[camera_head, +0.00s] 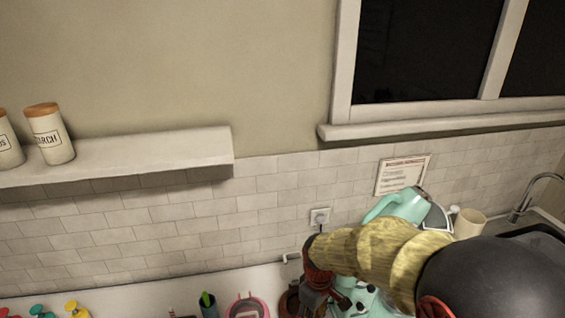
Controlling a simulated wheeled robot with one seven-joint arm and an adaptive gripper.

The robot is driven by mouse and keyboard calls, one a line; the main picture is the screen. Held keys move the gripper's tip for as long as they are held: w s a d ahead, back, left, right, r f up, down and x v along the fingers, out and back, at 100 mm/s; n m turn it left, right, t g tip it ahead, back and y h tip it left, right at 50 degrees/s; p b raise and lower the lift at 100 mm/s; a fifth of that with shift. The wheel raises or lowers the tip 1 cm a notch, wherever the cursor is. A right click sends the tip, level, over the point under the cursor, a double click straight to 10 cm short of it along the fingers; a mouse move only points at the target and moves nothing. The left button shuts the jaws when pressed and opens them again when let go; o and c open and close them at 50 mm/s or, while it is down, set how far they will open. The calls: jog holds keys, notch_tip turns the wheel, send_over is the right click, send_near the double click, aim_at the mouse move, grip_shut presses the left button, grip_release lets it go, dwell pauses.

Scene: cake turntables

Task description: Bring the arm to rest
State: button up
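My arm comes in from the lower right, with a black rounded link, a yellowish sleeve and a dark red wrist. The wrist points down near the bottom edge. My gripper (322,302) shows only in part as dark and red pieces at the bottom of the picture. Its fingertips are cut off or hidden, so I cannot see whether it is open or shut or whether it holds anything. A pale teal appliance (405,206) stands behind my arm, partly covered by it.
Several coloured bottles (75,308), a cup with a green item (207,302) and a pink round item (248,307) line the bottom edge. A shelf (130,155) with jars (50,135) juts out at left. A beige container (469,223) and a tap (537,190) are at right.

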jog(key=s+d+r+m+t+b, duration=0.3)
jog(key=s+b, duration=0.3)
jog(key=s, duration=0.2)
jog(key=s+d+r+m+t+b, duration=0.2)
jog(key=s+d+r+m+b, duration=0.4)
jog(key=s, duration=0.3)
jog(key=shift+d+r+t+b, duration=0.2)
jog(key=shift+t+b, duration=0.2)
jog(key=shift+b, duration=0.15)
